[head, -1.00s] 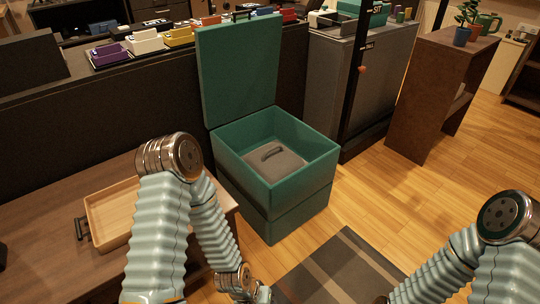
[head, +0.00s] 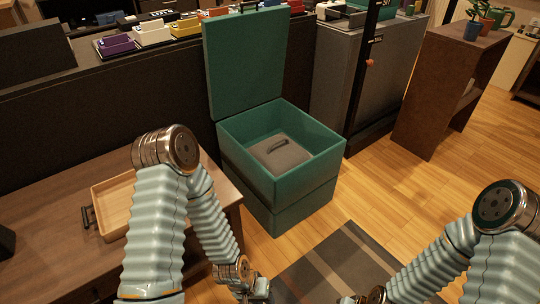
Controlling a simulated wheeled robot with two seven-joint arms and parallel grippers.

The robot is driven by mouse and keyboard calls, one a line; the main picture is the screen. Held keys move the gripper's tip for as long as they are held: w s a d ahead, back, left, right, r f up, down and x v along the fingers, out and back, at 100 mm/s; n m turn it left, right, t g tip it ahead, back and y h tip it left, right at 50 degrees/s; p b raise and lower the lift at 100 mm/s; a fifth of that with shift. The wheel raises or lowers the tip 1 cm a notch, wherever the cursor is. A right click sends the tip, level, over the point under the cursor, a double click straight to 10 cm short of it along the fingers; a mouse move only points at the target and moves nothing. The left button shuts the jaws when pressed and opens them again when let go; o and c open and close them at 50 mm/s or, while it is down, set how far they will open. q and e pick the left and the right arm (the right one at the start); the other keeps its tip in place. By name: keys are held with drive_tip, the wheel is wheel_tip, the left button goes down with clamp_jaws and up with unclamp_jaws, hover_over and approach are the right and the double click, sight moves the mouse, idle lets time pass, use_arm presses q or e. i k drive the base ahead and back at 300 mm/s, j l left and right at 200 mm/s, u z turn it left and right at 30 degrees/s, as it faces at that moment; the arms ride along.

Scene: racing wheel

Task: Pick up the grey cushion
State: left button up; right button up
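The grey cushion (head: 279,155) lies inside the open green box (head: 238,170), with a dark handle strap on its top. The box's lid (head: 245,62) stands upright at the back. My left gripper (head: 254,290) is low at the bottom edge of the head view, in front of the box and apart from it; its fingers are cut off or too small to read. My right gripper (head: 365,298) is at the bottom edge, right of the left one, mostly cut off. Neither touches the cushion.
A wooden table (head: 50,220) with a shallow tray (head: 112,208) is at the left. A grey cabinet (head: 345,75) and a brown shelf (head: 445,95) stand behind and right. A striped rug (head: 345,262) lies in front; the wooden floor at right is clear.

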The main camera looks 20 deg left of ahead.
sight(278, 154)
drive_tip(key=i+u, duration=0.1)
drive_tip(key=u, duration=0.3)
drive_tip(key=l+u, duration=0.15)
drive_tip(key=u, duration=0.2)
drive_tip(key=i+l+u, duration=0.1)
drive_tip(key=u, duration=0.3)
drive_tip(key=i+l+u, duration=0.15)
drive_tip(key=l+u, duration=0.3)
drive_tip(key=l, duration=0.65)
drive_tip(key=l+u, duration=0.45)
drive_tip(key=l, duration=0.7)
